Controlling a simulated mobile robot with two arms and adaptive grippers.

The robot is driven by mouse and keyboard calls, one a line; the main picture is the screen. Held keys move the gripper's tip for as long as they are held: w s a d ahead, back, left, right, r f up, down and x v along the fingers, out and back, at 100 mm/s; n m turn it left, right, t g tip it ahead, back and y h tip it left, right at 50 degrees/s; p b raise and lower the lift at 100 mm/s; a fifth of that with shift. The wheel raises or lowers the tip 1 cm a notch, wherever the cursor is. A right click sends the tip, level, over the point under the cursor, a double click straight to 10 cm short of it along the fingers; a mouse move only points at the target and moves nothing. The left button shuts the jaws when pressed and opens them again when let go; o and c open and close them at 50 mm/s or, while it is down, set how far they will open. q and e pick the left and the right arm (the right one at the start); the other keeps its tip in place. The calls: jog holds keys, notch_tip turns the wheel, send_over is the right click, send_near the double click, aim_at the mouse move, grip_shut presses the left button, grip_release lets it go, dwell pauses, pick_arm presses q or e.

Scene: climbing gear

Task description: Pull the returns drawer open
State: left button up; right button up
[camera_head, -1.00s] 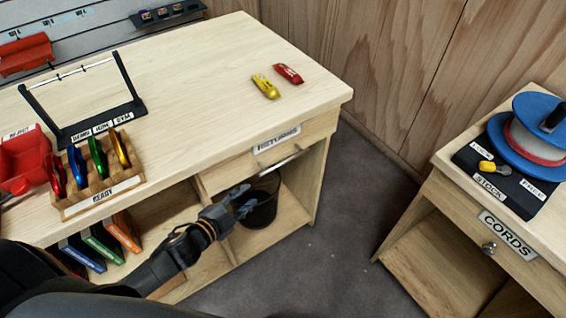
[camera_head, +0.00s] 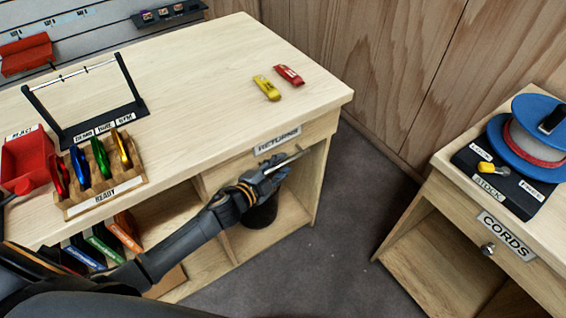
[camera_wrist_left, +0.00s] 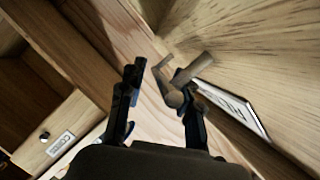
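The returns drawer (camera_head: 319,132) is in the workbench's right front, under the top, with a RETURNS label (camera_head: 278,139). It looks shut. Its bar handle (camera_head: 290,159) sticks out below the label. My left gripper (camera_head: 277,165) is at the handle in the head view and covers part of it. In the left wrist view, its two fingers (camera_wrist_left: 163,82) are apart, and the handle (camera_wrist_left: 193,68) is at the right finger's tip, partly hidden by it. I cannot tell whether they touch. The label (camera_wrist_left: 232,106) lies right of that finger. My right gripper is not in view.
A dark bin (camera_head: 262,214) stands on the shelf below the drawer. The CORDS cabinet (camera_head: 450,215) stands at right, with free floor (camera_head: 335,230) between.

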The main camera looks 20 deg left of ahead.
pick_arm(q)
jog(key=shift+x, duration=0.75)
grip_shut()
